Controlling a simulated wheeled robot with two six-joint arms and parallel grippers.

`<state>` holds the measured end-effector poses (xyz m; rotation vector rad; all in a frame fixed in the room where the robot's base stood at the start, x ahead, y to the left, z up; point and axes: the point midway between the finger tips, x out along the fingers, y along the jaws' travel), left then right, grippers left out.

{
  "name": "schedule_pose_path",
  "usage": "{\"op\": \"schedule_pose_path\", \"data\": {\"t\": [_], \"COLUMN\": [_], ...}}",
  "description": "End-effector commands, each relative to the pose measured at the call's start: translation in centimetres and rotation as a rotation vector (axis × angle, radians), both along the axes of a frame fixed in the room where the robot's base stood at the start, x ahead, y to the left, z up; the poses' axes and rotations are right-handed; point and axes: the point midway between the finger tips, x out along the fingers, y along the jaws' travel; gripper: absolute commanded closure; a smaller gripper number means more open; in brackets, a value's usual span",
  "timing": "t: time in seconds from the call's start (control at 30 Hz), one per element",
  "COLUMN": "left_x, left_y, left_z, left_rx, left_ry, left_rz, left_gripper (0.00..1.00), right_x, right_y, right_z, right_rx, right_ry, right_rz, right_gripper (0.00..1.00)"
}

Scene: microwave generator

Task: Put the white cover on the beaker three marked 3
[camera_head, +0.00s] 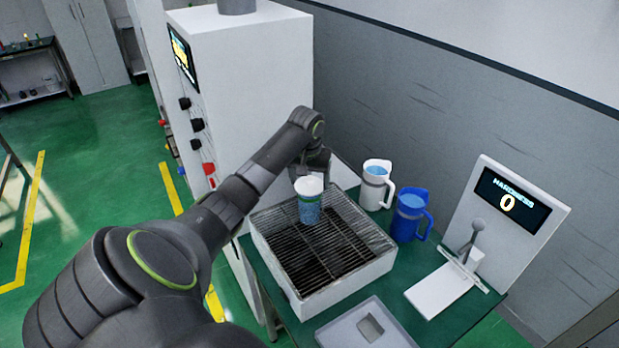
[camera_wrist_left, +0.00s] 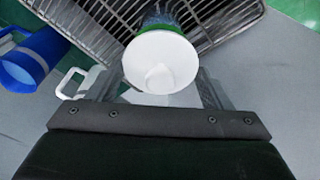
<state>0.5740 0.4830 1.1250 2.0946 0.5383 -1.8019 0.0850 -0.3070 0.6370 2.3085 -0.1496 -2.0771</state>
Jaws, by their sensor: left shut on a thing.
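The white cover (camera_head: 309,185) sits at the mouth of a blue-patterned beaker (camera_head: 310,209) that stands in the wire basket. In the left wrist view the round white cover (camera_wrist_left: 158,60) lies between my fingers and hides most of the beaker (camera_wrist_left: 157,18) behind it. My left gripper (camera_head: 313,172) is shut on the cover from above and behind. Whether the cover is fully seated, I cannot tell. No number 3 can be read on the beaker. My right gripper is out of view.
The wire basket (camera_head: 258,232) has raised white walls. A white jug (camera_head: 374,188) and a blue jug (camera_head: 408,216) stand to its right. A hardness display (camera_head: 519,205) stands farther right, and a grey tray (camera_head: 345,331) in front. A tall white machine (camera_head: 255,95) rises behind.

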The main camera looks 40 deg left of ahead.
Motion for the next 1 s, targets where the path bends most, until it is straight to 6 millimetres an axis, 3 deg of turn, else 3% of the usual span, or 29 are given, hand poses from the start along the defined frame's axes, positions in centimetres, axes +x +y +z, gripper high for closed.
{"op": "schedule_pose_path", "data": {"t": [1.0], "left_x": [-0.02], "left_y": [-0.02], "left_z": [-0.57], "left_rx": [0.0], "left_ry": [0.0], "left_rz": [0.0], "left_gripper": [0.5], "right_x": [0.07], "right_y": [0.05], "right_z": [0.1], "right_rx": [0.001], "right_ry": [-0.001], "right_rz": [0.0], "right_gripper": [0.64]}}
